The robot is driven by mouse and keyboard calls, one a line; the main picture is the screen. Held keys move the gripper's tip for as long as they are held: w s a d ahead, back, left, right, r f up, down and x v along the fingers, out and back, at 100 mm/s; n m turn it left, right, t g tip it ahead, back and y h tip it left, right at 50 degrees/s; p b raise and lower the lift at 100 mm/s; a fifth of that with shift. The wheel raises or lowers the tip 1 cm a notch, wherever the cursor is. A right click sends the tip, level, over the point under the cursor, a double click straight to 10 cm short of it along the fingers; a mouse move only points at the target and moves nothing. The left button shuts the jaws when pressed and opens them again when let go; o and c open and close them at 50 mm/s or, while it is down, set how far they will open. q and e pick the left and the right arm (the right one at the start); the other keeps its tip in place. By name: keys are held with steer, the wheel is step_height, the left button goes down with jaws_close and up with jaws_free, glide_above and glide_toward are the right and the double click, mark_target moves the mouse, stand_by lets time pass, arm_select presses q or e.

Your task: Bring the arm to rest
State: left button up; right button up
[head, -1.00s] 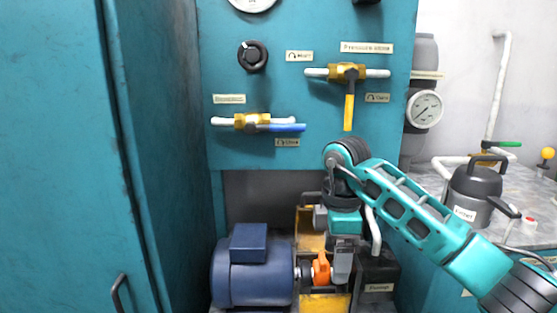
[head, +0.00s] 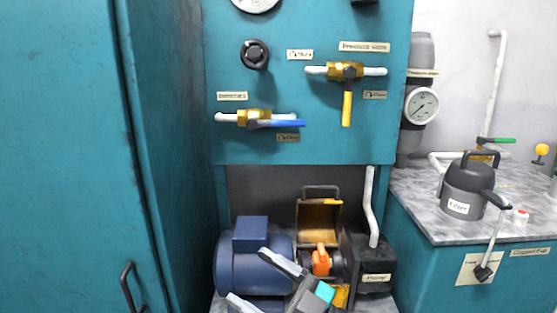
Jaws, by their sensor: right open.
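My right gripper (head: 262,283) shows at the bottom centre, with its two grey fingers spread apart and pointing left. It is open and nothing shows between the fingers. It appears in front of the blue motor (head: 240,262) and overlaps its lower right part. The rest of my right arm is below the picture edge. An orange coupling (head: 320,261) sits just right of the motor, behind the gripper. My left gripper is not in view.
A teal panel carries a blue-handled valve (head: 275,123), a yellow-handled valve (head: 347,95) and a black knob (head: 254,54). The black pump (head: 373,262) stands right of the coupling. A grey filter canister (head: 467,187) stands on the right counter (head: 445,228). A teal cabinet (head: 60,150) fills the left.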

steer(key=d+f+m+t+h, duration=0.6)
steer(key=d+m+t+h, duration=0.2)
steer(key=m, duration=0.1)
steer(key=s+d+f+m+g+h, duration=0.3)
steer(key=s+d+f+h, duration=0.2)
steer(key=f, duration=0.4)
steer(key=s+d+f+m+g+h, duration=0.3)
steer(key=s+d+f+h, duration=0.15)
steer(key=f, duration=0.35)
arm_select(q)
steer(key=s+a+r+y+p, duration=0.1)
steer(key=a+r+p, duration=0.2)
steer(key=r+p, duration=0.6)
steer(key=p, duration=0.4)
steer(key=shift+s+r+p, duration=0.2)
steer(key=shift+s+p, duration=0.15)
steer(key=shift+p, duration=0.05)
arm_select(e)
steer(key=s+d+r, duration=0.3)
steer(key=s+r, duration=0.1)
steer(key=r, duration=0.4)
steer(key=shift+r+h, duration=0.2)
steer(key=shift+h, duration=0.25)
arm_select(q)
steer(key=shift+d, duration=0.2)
